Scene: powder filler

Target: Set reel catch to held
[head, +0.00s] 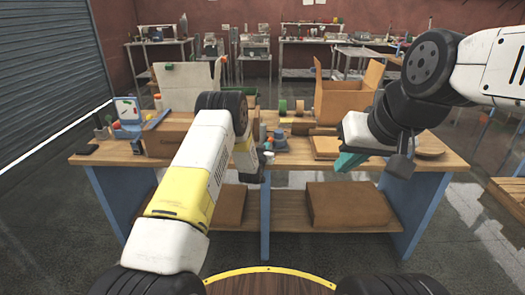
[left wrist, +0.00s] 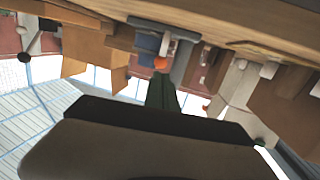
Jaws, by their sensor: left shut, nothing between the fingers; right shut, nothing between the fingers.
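I cannot make out the reel catch for certain in either view. Small coloured rolls (head: 283,106) stand near the middle of the workbench (head: 440,158), and a blue-grey device (head: 280,141) sits nearer its front edge. My left gripper's dark fingers show in the left wrist view (left wrist: 163,92), shut and empty. An orange round part (left wrist: 161,63) appears just beyond their tips; I cannot tell the gap. In the head view my left forearm largely hides this hand, near the bench's front edge.
An open cardboard box (head: 345,95) stands at the back right and a pale upright bin (head: 187,85) at the back left. A blue-framed panel (head: 127,110) is on the left. Brown boxes (head: 350,206) lie on the lower shelf. Floor is open in front of the bench.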

